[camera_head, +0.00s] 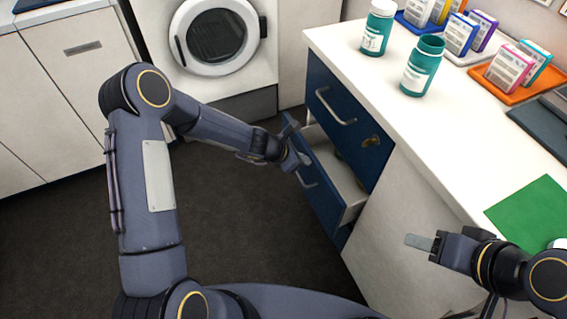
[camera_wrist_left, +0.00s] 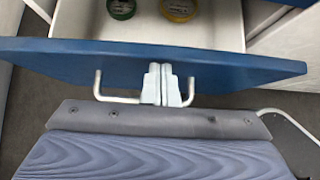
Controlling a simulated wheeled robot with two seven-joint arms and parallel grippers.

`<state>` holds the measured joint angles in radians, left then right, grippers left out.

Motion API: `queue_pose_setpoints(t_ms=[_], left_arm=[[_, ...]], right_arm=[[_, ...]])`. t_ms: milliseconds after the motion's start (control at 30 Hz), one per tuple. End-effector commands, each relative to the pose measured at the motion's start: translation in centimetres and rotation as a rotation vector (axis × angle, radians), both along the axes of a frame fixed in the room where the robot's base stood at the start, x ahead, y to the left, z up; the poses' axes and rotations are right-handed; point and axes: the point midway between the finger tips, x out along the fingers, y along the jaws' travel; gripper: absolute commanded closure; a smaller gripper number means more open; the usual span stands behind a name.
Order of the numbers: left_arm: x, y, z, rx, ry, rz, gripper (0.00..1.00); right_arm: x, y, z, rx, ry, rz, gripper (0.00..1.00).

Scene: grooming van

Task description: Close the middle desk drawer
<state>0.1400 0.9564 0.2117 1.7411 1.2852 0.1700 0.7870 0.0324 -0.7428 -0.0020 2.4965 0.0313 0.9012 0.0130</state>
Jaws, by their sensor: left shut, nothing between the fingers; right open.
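The middle desk drawer (camera_head: 322,196) is pulled out below the closed top drawer (camera_head: 340,122). Its blue front (camera_wrist_left: 230,64) and white interior (camera_wrist_left: 140,28) show in the left wrist view. My left gripper (camera_head: 303,160) is at the drawer's front. In the left wrist view its two fingers (camera_wrist_left: 161,84) are together, in front of the blue panel and overlapping the middle of the bar handle (camera_wrist_left: 113,99). I cannot tell whether they touch the panel. My right gripper (camera_head: 422,242) is open and empty beside the desk, far from the drawer.
A green tape roll (camera_wrist_left: 121,8) and a yellow tape roll (camera_wrist_left: 178,9) lie in the drawer. The white desk top (camera_head: 390,95) bears teal bottles (camera_head: 422,68), trays of boxes and a green mat (camera_head: 530,215). A washer (camera_head: 213,37) stands behind. The dark floor (camera_head: 235,205) is clear.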

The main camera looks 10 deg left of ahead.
Motion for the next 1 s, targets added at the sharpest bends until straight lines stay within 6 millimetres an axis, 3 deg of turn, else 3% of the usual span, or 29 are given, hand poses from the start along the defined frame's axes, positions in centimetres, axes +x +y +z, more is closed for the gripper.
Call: queue_pose_setpoints(t_ms=[100, 333, 1000], left_arm=[[1.1, -1.8, 0.3, 0.0, 0.0, -0.001, 1.0], [2.4, -3.6, 0.2, 0.001, -0.001, -0.001, 1.0], [2.7, -3.5, 0.0, 0.001, 0.001, 0.001, 1.0]], right_arm=[[0.0, 0.0, 1.1, 0.0, 0.0, 0.0, 0.48], [0.0, 0.0, 1.9, 0.0, 0.0, 0.0, 0.48], [0.0, 0.0, 2.0, 0.0, 0.0, 0.0, 0.48]])
